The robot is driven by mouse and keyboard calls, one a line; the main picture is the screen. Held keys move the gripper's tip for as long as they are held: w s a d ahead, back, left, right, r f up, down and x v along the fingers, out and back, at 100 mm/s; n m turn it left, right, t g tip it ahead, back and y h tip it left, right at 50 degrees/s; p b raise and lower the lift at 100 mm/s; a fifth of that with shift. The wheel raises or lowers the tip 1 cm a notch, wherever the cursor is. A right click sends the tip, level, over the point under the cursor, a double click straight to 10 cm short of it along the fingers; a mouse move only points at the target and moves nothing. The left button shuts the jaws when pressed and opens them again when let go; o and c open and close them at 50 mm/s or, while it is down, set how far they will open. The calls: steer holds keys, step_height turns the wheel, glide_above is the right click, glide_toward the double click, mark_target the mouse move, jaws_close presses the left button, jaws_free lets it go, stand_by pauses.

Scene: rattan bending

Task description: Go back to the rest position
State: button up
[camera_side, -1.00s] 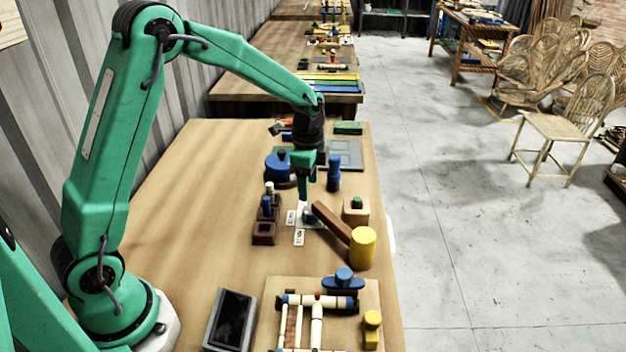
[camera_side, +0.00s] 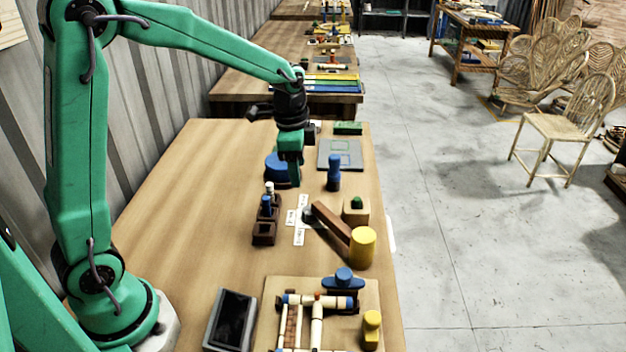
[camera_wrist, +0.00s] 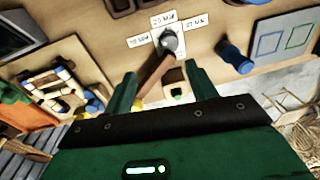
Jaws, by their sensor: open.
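My gripper (camera_side: 294,182) is a green two-finger one, above the workbench (camera_side: 190,215) near a blue round piece. In the wrist view its two fingers (camera_wrist: 162,92) stand apart with nothing held between them. A tool with a brown handle (camera_side: 333,222) and a grey head lies on the bench below. In the wrist view its head (camera_wrist: 168,41) rests by white labels, and its handle passes below the space between the fingers.
A yellow cylinder (camera_side: 362,248), a dark rack (camera_side: 265,230), a blue peg (camera_side: 333,173) and a grey board (camera_side: 340,155) stand around. A jig (camera_side: 325,310) with rattan pieces is at the front. The left part of the bench is clear.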

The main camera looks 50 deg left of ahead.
steer(key=s+d+r+n+t, duration=0.1)
steer(key=s+r+n, duration=0.3)
steer(key=s, duration=0.6)
steer(key=s+d+r+n+t, duration=0.1)
steer(key=s+r+n+t, duration=0.2)
steer(key=s, duration=0.7)
steer(key=shift+s+d+r+n, duration=0.15)
steer(key=shift+r+n, duration=0.95)
steer(key=shift+n, duration=0.2)
